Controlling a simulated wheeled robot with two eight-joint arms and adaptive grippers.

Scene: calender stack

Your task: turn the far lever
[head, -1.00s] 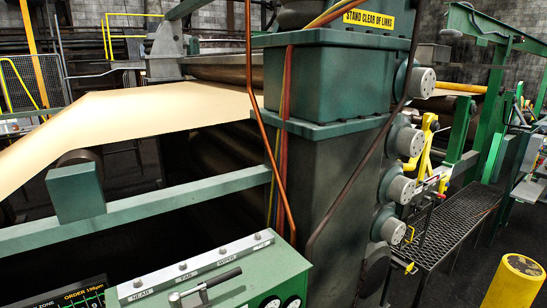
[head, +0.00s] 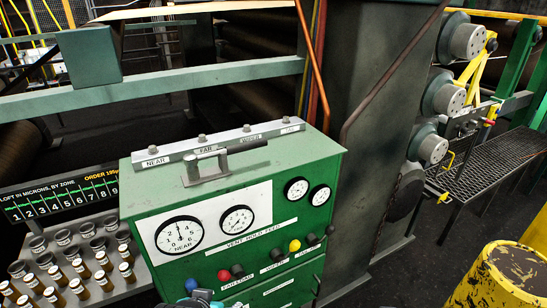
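A green control console (head: 290,170) stands in the middle of the head view. A grey strip (head: 218,146) along its top back edge carries small knobs and the labels NEAR, FAR, WIPER and TAIL. A metal lever (head: 222,157) with a dark handle lies on the console top, in front of the NEAR and FAR labels, pointing right. I cannot tell which label it belongs to.
The console front has several dials (head: 179,236) and coloured knobs (head: 295,245). A rack of brown-filled vials (head: 85,271) stands at the left, below a black zone board (head: 62,193). A yellow post (head: 505,275) is at the lower right. Dark floor lies between post and console.

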